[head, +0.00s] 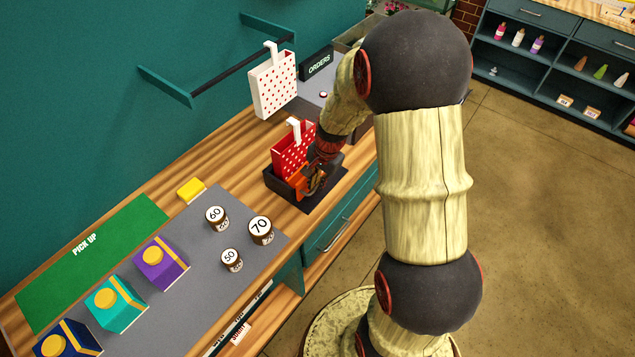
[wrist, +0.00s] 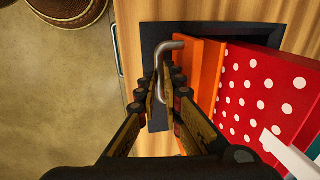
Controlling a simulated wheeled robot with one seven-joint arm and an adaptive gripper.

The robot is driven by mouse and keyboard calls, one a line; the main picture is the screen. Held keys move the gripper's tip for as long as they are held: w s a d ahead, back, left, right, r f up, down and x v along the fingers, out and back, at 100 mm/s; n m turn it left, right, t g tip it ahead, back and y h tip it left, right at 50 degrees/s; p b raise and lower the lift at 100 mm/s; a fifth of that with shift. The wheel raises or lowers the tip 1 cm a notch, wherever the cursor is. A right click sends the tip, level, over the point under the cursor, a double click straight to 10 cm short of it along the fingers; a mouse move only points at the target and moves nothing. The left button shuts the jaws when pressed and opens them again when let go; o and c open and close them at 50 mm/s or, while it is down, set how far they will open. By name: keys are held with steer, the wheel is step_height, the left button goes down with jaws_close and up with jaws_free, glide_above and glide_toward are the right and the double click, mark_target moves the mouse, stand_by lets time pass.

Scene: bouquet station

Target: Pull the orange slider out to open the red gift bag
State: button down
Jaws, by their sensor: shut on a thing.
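The red gift bag (head: 290,155) with white dots and a white handle stands in a dark holder (head: 329,189) on the wooden counter. It also shows at the right of the wrist view (wrist: 265,90). The orange slider (head: 303,186) is at the front of the bag; in the wrist view its orange plates (wrist: 203,65) stand beside the bag, with a grey metal handle (wrist: 161,52). My gripper (wrist: 160,90) is shut on the handle, one finger on each side of it. In the head view my gripper partly hides the slider.
A white dotted bag (head: 273,84) hangs on the wall rail behind. Jars marked 50, 60 and 70 (head: 261,229) and several coloured boxes (head: 160,262) stand on the grey mat at the left.

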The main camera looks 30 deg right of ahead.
steer(key=s, duration=0.1)
steer(key=s+d, duration=0.1)
steer(key=s, duration=0.2)
steer(key=shift+s+d, duration=0.1)
steer(key=shift+d, duration=0.2)
steer(key=c, duration=2.2)
jaws_free()
step_height(320, 180, up, 12)
steer(key=s, duration=0.2)
steer(key=shift+d, duration=0.35)
steer(key=shift+f, duration=0.1)
